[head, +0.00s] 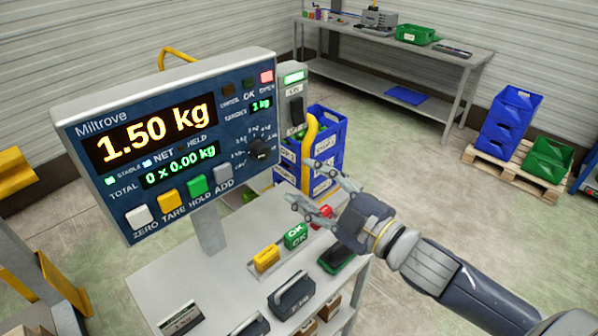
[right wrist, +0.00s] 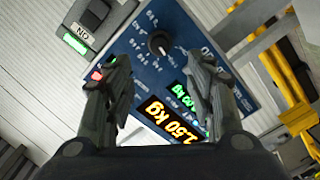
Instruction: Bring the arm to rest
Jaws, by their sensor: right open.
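My right gripper (head: 304,184) is open and empty. It hangs above the right side of the scale table (head: 225,262), to the right of the Miltrove scale display (head: 180,135). Its arm comes in from the lower right. In the right wrist view, the two fingers (right wrist: 158,75) stand apart with nothing between them, and the display's panel with its dial (right wrist: 159,43) shows beyond them. In the head view the display reads 1.50 kg, with a total of 0 x 0.00 kg. My left gripper is not in view.
A yellow block (head: 266,258), a green OK block (head: 296,236) and dark handled weights (head: 291,294) sit on the table. Blue crates (head: 326,150) stand behind the gripper. A grey bench (head: 390,45) and a pallet (head: 515,172) with crates are farther back. Floor between is clear.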

